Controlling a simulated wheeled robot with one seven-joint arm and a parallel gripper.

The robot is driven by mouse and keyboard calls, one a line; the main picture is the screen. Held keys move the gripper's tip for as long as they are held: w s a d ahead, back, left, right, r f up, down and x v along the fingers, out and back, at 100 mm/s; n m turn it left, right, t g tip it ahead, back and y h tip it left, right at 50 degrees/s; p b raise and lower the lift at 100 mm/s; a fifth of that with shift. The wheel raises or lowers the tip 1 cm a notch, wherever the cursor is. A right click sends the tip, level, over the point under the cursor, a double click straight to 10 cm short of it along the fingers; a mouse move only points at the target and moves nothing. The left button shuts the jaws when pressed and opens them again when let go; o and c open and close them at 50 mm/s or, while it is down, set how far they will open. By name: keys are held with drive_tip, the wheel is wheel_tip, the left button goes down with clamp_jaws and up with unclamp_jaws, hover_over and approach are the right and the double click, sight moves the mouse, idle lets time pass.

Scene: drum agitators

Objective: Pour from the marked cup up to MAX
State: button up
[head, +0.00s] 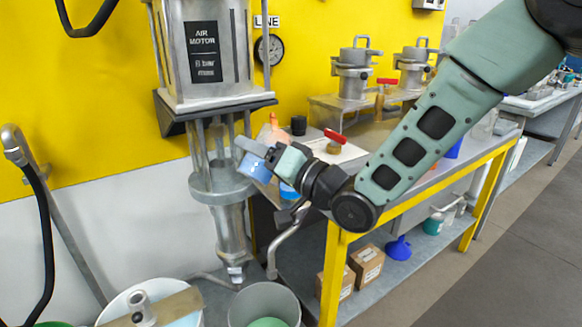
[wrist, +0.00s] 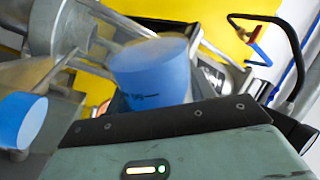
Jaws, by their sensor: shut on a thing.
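My gripper (head: 262,158) is shut on a small cup holding blue liquid (head: 254,170), beside the pump column under the air motor (head: 205,55). In the wrist view the cup (wrist: 152,72) stands just beyond my gripper's dark front edge, with a short dark mark on its blue side. It looks tilted there, but the camera is also tilted. The metal collar (head: 222,187) around the pump rods is just left of the cup. I cannot read a MAX mark in either view. Whether liquid is flowing cannot be told.
A bench (head: 430,165) with a yellow frame stands at right, holding metal pots (head: 352,75) and a red-handled valve (head: 334,138). A grey bucket (head: 264,300) and a white drum (head: 125,303) stand below the pump. A curved pipe (head: 287,245) is near my wrist. Floor at right is clear.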

drive_tip(key=shift+r+m+p, duration=0.45)
drive_tip(key=shift+m+p, duration=0.3)
drive_tip(key=shift+m, duration=0.25)
idle(1.3)
drive_tip(key=shift+f+m+t, duration=0.3)
drive_tip(key=shift+m+t, duration=0.1)
drive_tip(key=shift+m, duration=0.6)
idle(2.0)
drive_tip(key=shift+f, duration=0.2)
idle(0.5)
